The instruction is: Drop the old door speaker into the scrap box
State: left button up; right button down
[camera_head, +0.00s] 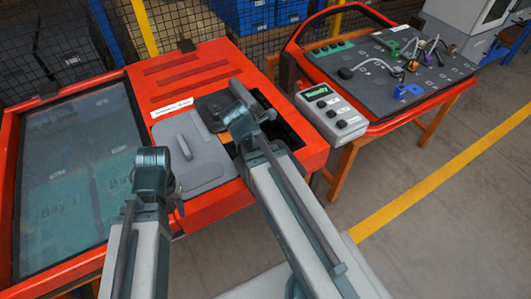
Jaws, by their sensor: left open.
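My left gripper (176,176) is open and empty, over the left edge of a grey panel with a raised handle (187,148) on the orange door. My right gripper (232,112) is over the upper door, beside a dark opening (283,128). A dark grey rounded piece (210,106) lies just left of it, with a bit of orange-brown below. I cannot tell whether this piece is the old door speaker, or whether the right gripper touches it. My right arm hides part of the opening. I cannot make out a scrap box.
The orange door (190,62) has a large window (75,170) at left. A handheld tester with a green display (331,110) stands at its right edge. A second door panel with cables (400,62) lies beyond. Blue crates (246,14) are behind mesh. The floor at right is clear.

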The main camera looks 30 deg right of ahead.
jog(key=shift+r, duration=0.15)
dwell(0.4)
notch_tip(320, 180, up, 12)
jog(key=p, duration=1.2)
jog(key=shift+r+p, duration=0.2)
jog(key=shift+p, duration=0.1)
jog(key=shift+f, duration=0.15)
notch_tip(320, 180, down, 6)
jog(key=b, duration=0.6)
jog(key=shift+f+b, duration=0.25)
jog(key=shift+b, duration=0.1)
jog(key=shift+r, duration=0.1)
